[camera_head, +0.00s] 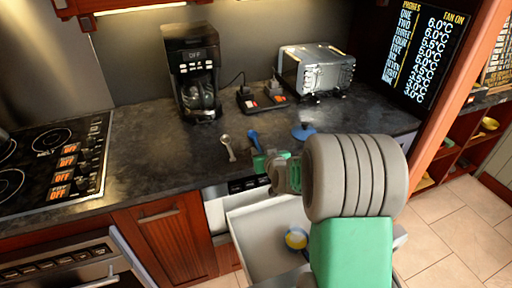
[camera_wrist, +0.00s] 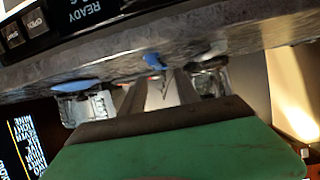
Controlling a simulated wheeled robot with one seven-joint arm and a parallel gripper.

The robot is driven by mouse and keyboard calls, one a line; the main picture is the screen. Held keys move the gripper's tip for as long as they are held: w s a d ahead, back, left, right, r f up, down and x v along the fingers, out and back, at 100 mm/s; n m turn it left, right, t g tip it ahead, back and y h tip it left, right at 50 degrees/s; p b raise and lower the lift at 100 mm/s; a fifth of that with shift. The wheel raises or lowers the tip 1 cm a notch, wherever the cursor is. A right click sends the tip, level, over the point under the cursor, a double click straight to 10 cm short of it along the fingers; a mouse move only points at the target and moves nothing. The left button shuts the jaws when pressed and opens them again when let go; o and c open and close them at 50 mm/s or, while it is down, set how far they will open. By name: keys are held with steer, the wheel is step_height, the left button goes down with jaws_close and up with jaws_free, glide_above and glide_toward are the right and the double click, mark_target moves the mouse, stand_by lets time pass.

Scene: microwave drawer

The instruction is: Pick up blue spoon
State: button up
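The blue spoon (camera_head: 254,140) lies on the dark countertop near its front edge, just beyond my gripper. My gripper (camera_head: 268,162) is at the counter's front edge, and my arm hides part of that area. In the wrist view, the blue spoon (camera_wrist: 155,61) shows on the counter between and beyond the fingers. My gripper also shows in the wrist view (camera_wrist: 147,92), with its two fingers wide apart and nothing held between them. I cannot tell if a finger touches the counter.
A pale spoon (camera_head: 228,148) lies left of the blue spoon, and a blue lid-like object (camera_head: 303,131) lies to its right. A coffee maker (camera_head: 193,75) and toaster oven (camera_head: 318,70) stand behind. An open drawer (camera_head: 262,235) below holds a blue-and-yellow item (camera_head: 296,239).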

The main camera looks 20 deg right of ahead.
mark_target(259, 146)
steer(key=p+x, duration=0.1)
steer(key=x, duration=0.4)
steer(key=shift+w+d+f, duration=0.1)
steer(key=shift+d+f, duration=0.1)
steer(key=shift+f, duration=0.05)
jaws_close()
